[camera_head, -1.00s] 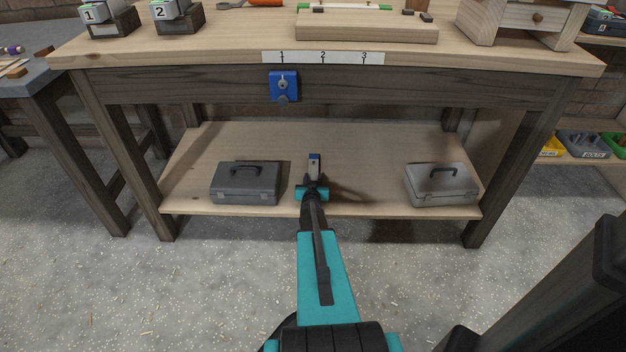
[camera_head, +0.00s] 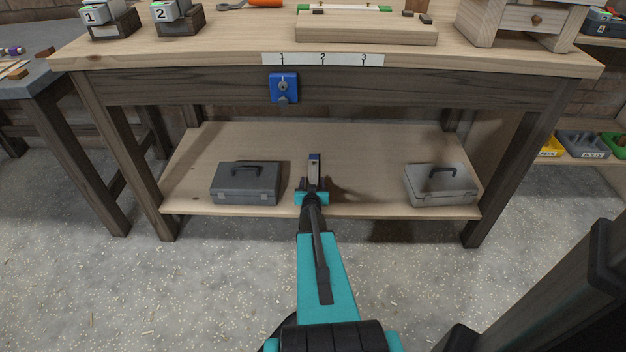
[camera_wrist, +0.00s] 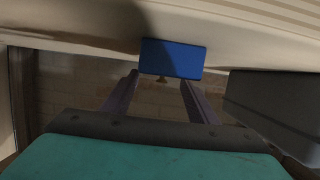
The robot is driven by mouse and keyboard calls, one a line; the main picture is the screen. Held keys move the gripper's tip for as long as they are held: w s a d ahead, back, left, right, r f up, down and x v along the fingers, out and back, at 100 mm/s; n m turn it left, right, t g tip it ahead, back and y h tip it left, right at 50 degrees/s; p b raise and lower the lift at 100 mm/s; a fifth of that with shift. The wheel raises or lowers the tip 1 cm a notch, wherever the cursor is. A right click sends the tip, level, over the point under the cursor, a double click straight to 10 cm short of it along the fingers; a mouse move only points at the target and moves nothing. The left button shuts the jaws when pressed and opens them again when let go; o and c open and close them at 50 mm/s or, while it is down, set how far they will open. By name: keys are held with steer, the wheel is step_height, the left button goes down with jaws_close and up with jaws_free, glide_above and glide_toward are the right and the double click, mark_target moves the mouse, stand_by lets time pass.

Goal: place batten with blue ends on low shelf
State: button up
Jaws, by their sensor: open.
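The batten (camera_head: 315,171) lies on the low shelf (camera_head: 375,150) of the workbench, between two toolboxes, pointing toward the back. Its far end shows blue in the head view; the near end is hidden by my gripper. In the wrist view a blue end face (camera_wrist: 172,60) shows just beyond the fingertips, against the pale shelf board (camera_wrist: 245,48). My gripper (camera_head: 313,186) is at the near part of the batten, low over the shelf. Its two fingers stand apart in the wrist view (camera_wrist: 160,82), with no batten clamped between them.
A dark grey toolbox (camera_head: 246,185) stands left of my gripper and a lighter grey toolbox (camera_head: 440,186) to the right. The bench top (camera_head: 200,52) overhangs the shelf. A blue fitting (camera_head: 284,87) hangs on the bench's front rail. Free shelf lies behind and right of the batten.

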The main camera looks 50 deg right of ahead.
steer(key=shift+p+v, duration=0.7)
steer(key=shift+v, duration=3.7)
